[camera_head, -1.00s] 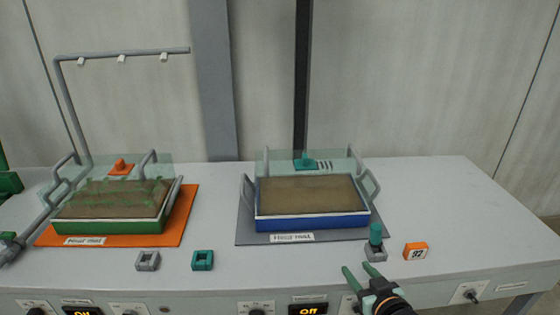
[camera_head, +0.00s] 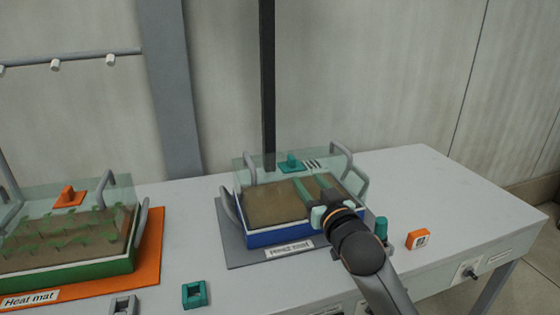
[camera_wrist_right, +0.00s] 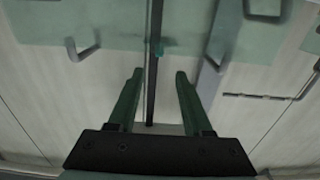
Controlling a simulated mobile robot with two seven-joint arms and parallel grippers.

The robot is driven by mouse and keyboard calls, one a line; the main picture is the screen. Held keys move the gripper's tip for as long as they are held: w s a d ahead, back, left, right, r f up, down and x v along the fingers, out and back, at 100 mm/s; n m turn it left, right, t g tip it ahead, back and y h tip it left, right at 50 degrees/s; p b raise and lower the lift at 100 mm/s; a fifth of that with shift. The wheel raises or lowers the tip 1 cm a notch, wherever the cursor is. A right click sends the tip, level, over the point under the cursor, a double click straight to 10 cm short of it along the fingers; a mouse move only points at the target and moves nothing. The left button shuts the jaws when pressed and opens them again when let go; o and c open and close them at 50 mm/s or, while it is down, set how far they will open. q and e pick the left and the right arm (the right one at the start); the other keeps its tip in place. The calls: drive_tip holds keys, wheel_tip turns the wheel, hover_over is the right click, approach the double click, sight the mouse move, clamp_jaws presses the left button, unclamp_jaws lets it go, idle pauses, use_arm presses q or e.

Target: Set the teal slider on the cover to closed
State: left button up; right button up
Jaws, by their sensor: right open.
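The teal slider (camera_head: 291,162) sits on the clear cover (camera_head: 262,163) at the back of the blue tray (camera_head: 280,234), left of a row of dark slots. My right gripper (camera_head: 311,182) is open and empty over the soil, its fingers pointing at the cover, a little in front and to the right of the slider. In the right wrist view the slider shows as a small teal shape (camera_wrist_right: 159,48) just beyond the open fingertips (camera_wrist_right: 159,73), roughly centred between them. They look apart from it. My left gripper is out of view.
A green tray (camera_head: 90,267) with seedlings and an orange slider (camera_head: 68,196) stands at left. Grey handles (camera_head: 342,160) rise around the blue tray. A teal peg (camera_head: 381,229) and orange block (camera_head: 418,239) are right of it. The right end of the table is clear.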

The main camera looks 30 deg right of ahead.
sight(294, 162)
drive_tip(key=x, duration=1.2)
drive_tip(key=shift+w+d+b, duration=0.1)
drive_tip(key=shift+w+b, duration=0.15)
drive_tip(key=shift+b, duration=0.15)
drive_tip(key=shift+c, duration=0.3)
clamp_jaws()
idle(0.6)
